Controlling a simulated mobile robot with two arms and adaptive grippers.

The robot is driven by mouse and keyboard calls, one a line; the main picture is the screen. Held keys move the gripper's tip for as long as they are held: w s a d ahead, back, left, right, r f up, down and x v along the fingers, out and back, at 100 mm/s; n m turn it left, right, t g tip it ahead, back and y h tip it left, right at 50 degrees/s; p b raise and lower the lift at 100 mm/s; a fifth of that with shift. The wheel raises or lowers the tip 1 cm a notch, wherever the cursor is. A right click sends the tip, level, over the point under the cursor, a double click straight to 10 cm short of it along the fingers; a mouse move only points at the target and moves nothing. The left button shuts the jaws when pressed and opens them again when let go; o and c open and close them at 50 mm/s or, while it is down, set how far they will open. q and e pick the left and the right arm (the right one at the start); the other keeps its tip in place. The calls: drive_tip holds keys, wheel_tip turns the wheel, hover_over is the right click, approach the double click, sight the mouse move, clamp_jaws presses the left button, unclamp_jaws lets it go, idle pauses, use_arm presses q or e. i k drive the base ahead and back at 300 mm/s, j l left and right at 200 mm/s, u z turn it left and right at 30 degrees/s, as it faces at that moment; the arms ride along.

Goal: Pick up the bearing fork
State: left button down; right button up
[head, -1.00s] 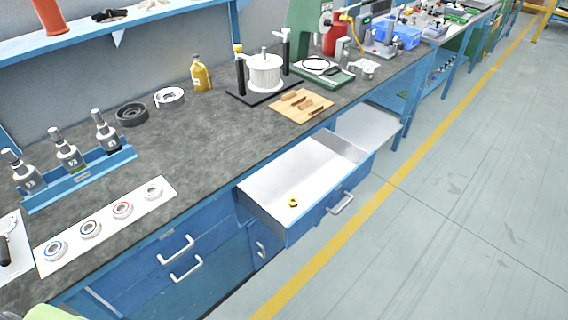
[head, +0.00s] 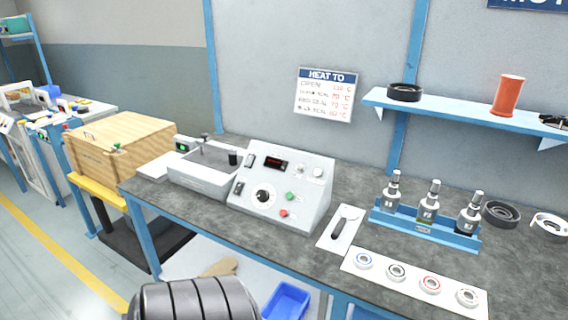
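A tool with a black handle and a pale metal head, which looks like the bearing fork (head: 345,222), lies on a white mat (head: 329,243) on the bench. The mat is between the grey control box and the blue rack of bottle-like tools. The exact shape of the head is too small to tell. Neither of my grippers shows in the head view.
A control box (head: 282,190) and a grey basin (head: 203,172) stand left of the mat. A blue rack (head: 424,231) and a white strip (head: 453,300) with several rings lie right. A dark ribbed rounded thing (head: 190,300) is at the bottom. A wooden crate (head: 118,145) stands left.

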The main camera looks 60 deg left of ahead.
sight(336, 231)
drive_tip(key=u, duration=1.6)
drive_tip(key=i+l+u, duration=0.1)
drive_tip(key=l+u, duration=0.2)
drive_tip(key=u, duration=0.15)
drive_tip(key=i+l+u, duration=0.1)
drive_tip(key=l+u, duration=0.2)
drive_tip(key=u, duration=0.15)
drive_tip(key=l+u, duration=0.45)
drive_tip(key=j, duration=0.1)
